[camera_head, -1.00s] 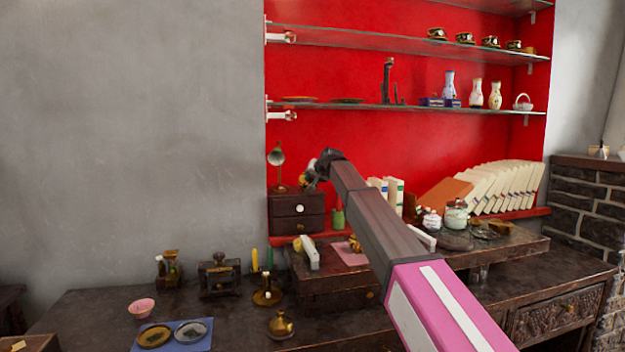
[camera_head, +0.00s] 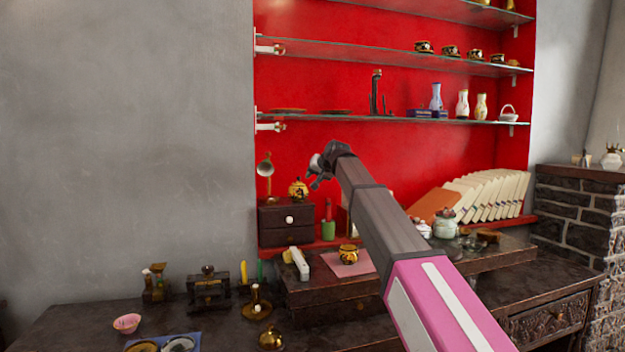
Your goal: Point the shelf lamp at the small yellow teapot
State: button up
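The shelf lamp (camera_head: 265,170) stands on a small dark drawer box (camera_head: 286,234) at the left end of the red alcove. Its round head sits on a thin stem; its exact aim is too small to tell. The small yellow teapot (camera_head: 298,188), with dark markings, stands on the same box, just right of the lamp. My gripper (camera_head: 314,178) is at the end of my arm, right of and slightly above the teapot in the picture, and apart from the lamp. The fingers are dark and small, so their opening is unclear. Nothing is visibly held.
A second yellow-and-black pot (camera_head: 348,256) sits on a pink mat (camera_head: 362,267) below. A green cup (camera_head: 328,231) stands right of the drawer box. Glass shelves (camera_head: 400,119) with vases run above. My arm hides part of the books and lower shelf. The grey wall at left is bare.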

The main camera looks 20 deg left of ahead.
aim_at(264, 168)
jog(key=u, duration=1.35)
